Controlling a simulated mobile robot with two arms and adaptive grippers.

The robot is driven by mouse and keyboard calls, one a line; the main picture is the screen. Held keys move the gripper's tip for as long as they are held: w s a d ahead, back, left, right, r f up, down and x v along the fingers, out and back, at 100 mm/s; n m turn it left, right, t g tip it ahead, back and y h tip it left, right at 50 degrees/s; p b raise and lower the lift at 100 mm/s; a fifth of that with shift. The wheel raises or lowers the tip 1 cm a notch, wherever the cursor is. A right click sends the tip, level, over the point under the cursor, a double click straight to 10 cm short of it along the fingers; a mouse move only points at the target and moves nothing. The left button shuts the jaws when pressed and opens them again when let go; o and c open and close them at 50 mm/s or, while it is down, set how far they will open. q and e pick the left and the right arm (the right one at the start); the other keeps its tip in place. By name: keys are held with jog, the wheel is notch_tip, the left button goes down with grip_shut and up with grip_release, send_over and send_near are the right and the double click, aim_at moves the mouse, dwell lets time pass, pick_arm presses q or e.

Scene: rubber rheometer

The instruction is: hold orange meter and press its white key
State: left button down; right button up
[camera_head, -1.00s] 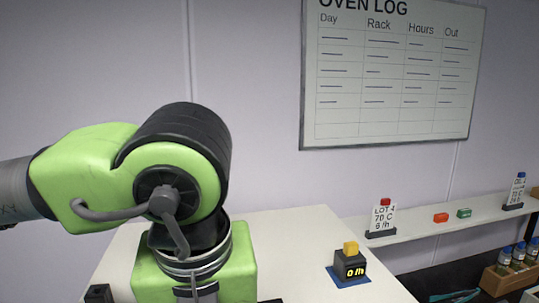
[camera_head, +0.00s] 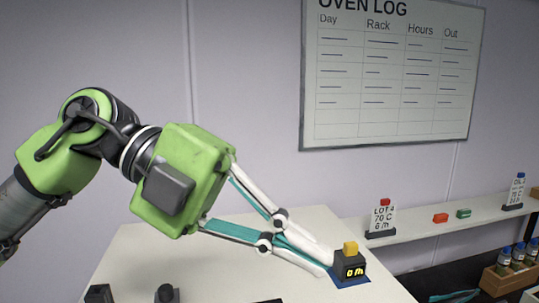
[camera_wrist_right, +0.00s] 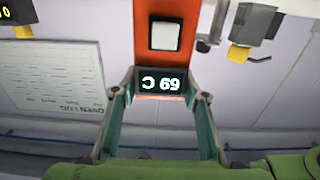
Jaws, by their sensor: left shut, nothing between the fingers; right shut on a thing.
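The orange meter (camera_wrist_right: 182,12) is at the top middle of the right wrist view, with its white key (camera_wrist_right: 165,37) and a dark display (camera_wrist_right: 160,84) that reads 69 C upside down. My right gripper (camera_wrist_right: 159,76) is shut on the meter, with one finger along each side. The meter and right gripper are not visible in the head view. My left gripper (camera_head: 328,262) is shut and empty in the head view. Its fingertips appear close beside a black timer box with a yellow button (camera_head: 350,268); I cannot tell whether they touch.
The timer box stands on a blue mat (camera_head: 352,283) on the white table (camera_head: 125,245). Small dark objects (camera_head: 166,293) stand at the table's front left. A shelf (camera_head: 412,228) at the right holds a lot sign (camera_head: 381,218) and small red and green blocks. The wall bears an oven log board (camera_head: 392,122).

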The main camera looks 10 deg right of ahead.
pick_arm(q)
jog(key=w+a+r+g+h, duration=0.1)
jog(key=w+r+h, duration=0.3)
jog(key=r, duration=0.4)
jog(key=shift+w+a+h, duration=0.4)
jog(key=shift+w+a, duration=0.1)
jog(key=shift+a, duration=0.15)
pick_arm(e)
jog(key=shift+f, duration=0.3)
jog(key=o, duration=1.3)
jog(key=shift+o, duration=1.2)
pick_arm(q)
jog(key=shift+w, duration=0.2)
pick_arm(e)
jog(key=shift+w+r, duration=0.15)
pick_arm(q)
jog(key=shift+s, duration=0.1)
